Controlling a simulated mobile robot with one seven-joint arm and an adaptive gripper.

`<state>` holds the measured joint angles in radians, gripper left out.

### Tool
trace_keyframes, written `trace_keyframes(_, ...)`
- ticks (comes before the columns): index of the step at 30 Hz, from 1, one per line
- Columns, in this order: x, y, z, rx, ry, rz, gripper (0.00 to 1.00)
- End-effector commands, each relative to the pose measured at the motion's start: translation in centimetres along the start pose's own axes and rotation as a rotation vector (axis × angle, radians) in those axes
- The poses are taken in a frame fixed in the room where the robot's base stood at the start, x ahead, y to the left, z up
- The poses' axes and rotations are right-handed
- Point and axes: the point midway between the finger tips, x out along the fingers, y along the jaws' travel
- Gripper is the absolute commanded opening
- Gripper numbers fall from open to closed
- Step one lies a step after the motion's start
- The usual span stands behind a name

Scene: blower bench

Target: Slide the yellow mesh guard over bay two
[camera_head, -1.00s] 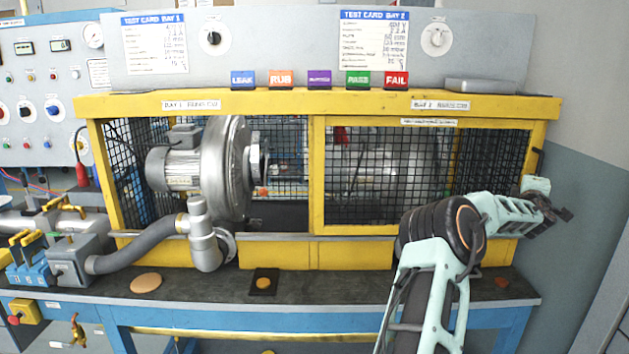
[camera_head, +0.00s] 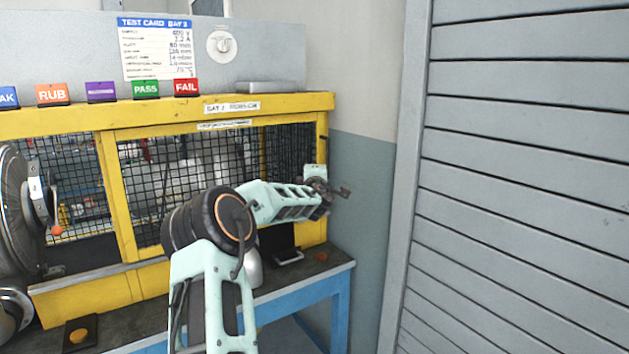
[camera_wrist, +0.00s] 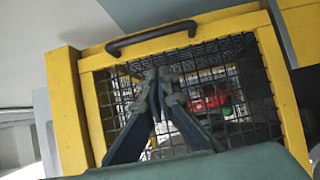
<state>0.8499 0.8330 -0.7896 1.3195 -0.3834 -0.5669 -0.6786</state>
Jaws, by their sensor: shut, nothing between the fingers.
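The yellow mesh guard (camera_head: 112,190), a yellow frame with black mesh, stands at the front of bay two; parts inside show through the mesh. My arm hides its lower right part. A small black handle (camera_head: 322,140) shows at the cage's right end. My gripper (camera_head: 343,191) is just right of that end, below the handle, apart from it in the picture. In the wrist view my gripper (camera_wrist: 165,78) is shut and empty, in front of a yellow-framed mesh panel (camera_wrist: 63,110). A black bar handle (camera_wrist: 150,38) is on that frame, above the fingertips and not gripped.
The blue bench (camera_head: 330,290) ends right below my gripper. A grey slatted shutter (camera_head: 520,180) fills the right side, with a wall between. A blower (camera_head: 15,215) stands in the left bay. Coloured signs (camera_head: 146,89) line the yellow top beam. A dark pad with an orange button (camera_head: 79,335) lies at the front.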

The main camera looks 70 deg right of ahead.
Motion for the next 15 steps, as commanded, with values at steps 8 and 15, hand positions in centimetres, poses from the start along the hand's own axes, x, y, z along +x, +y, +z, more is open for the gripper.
trace_keyframes(8,-4.1,0.1,-0.2,0.003,0.002,0.002,0.00)
trace_keyframes(15,-6.3,0.1,-0.2,0.002,0.002,0.002,0.00)
